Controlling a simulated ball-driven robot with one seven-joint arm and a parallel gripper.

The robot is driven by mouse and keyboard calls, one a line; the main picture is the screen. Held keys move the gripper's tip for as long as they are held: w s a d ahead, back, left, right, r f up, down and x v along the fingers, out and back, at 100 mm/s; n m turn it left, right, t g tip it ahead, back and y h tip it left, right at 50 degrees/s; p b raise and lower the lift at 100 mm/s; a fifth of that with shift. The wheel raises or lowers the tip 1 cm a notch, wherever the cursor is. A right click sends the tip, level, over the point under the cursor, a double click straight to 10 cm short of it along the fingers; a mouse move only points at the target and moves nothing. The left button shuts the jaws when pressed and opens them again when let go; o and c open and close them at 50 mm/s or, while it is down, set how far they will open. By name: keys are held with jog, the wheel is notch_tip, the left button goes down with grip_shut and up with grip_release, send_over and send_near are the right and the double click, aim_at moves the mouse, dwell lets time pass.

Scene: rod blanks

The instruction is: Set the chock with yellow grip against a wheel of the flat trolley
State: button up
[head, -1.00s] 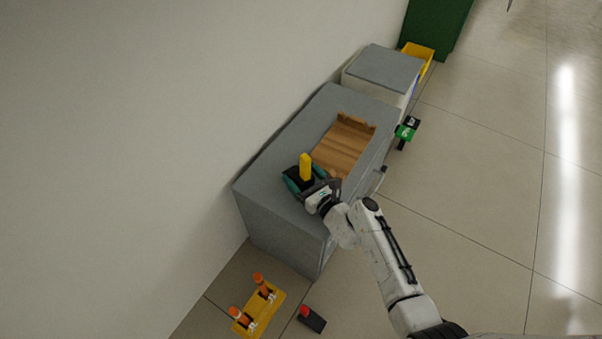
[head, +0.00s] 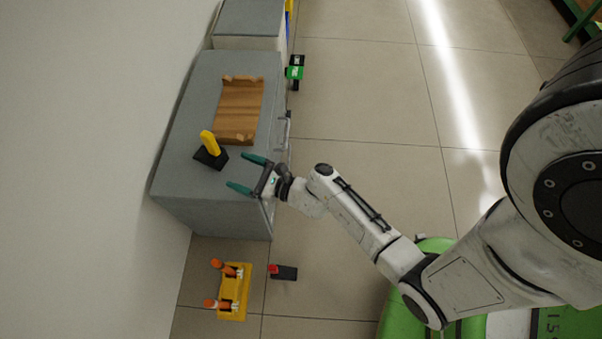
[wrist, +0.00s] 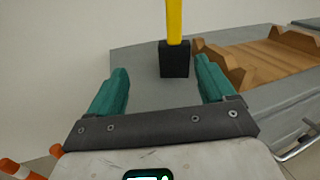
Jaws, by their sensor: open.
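The chock with yellow grip (head: 210,150) stands upright on the grey cabinet top, a black block with a yellow handle. In the wrist view the chock (wrist: 174,58) is ahead of my gripper, between the lines of the fingers but beyond their tips. My gripper (head: 246,172) is open and empty, with teal fingers pointing at the chock from the right; the gripper (wrist: 163,80) also shows in the wrist view. I cannot make out a flat trolley or its wheels for certain.
A wooden tray (head: 240,110) lies on the grey cabinet (head: 210,212) beside the chock. On the floor are a yellow holder (head: 233,305) with orange-topped items, a black block with red grip (head: 285,272) and a green-and-black object (head: 295,73). The floor to the right is largely clear.

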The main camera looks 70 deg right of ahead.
jog(key=s+a+n+g+y, duration=0.35)
jog(key=a+n+y, duration=0.35)
jog(key=a+n, duration=0.5)
jog(key=s+d+n+g+h, duration=0.1)
jog(key=s+n+g+h, duration=0.1)
jog(key=s+n+g, duration=0.9)
jog(key=n, duration=0.6)
jog(key=shift+s+d+n, duration=0.15)
jog(key=shift+d+n, duration=0.15)
jog(key=shift+d, duration=0.05)
jog(key=s+d+r+n+h, duration=0.1)
jog(key=s+d, duration=0.1)
jog(key=s+d+r+n+g+h, duration=0.1)
jog(key=s+d+r+h, duration=0.1)
jog(key=s+d+r+n+g+h, duration=0.1)
jog(key=s+d+r+n+h, duration=0.1)
jog(key=shift+d+r, duration=0.1)
jog(key=shift+d, duration=0.15)
jog(key=shift+c, duration=0.2)
jog(key=shift+s+d+r+g+h, duration=0.25)
jog(key=shift+s+r+h, duration=0.05)
jog(key=shift+h, duration=0.1)
jog(key=shift+c, duration=1.4)
jog(key=shift+d, duration=0.1)
jog(key=shift+c, duration=0.4)
